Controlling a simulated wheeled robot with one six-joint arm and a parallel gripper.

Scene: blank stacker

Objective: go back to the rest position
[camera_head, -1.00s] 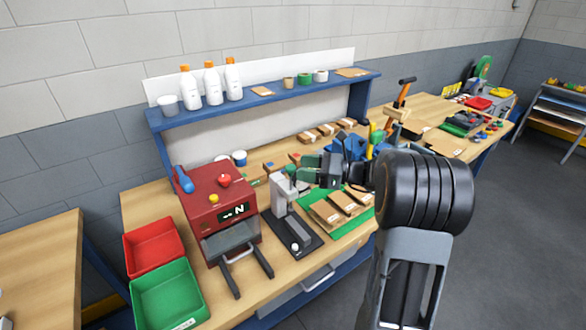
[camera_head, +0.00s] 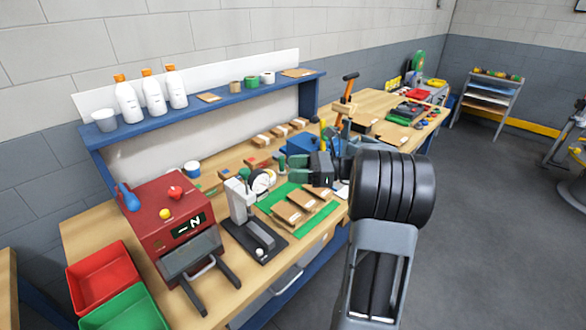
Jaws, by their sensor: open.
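My gripper (camera_head: 293,168) is in the middle of the head view, above the workbench and pointing left. Its green-tipped jaws are open and I see nothing between them. My dark arm (camera_head: 392,185) reaches in from the lower right and hides part of the bench behind it. Below the gripper, a green mat (camera_head: 268,208) carries several flat brown pieces (camera_head: 287,212). Left of the mat stands a grey press-like device (camera_head: 243,205) on a black base, with a round white dial (camera_head: 263,181) behind it.
A red machine (camera_head: 160,217) stands on the bench at left, beside a red bin (camera_head: 100,277) and a green bin (camera_head: 128,310). A blue shelf (camera_head: 205,108) holds white bottles (camera_head: 153,92). Open floor (camera_head: 480,220) lies to the right.

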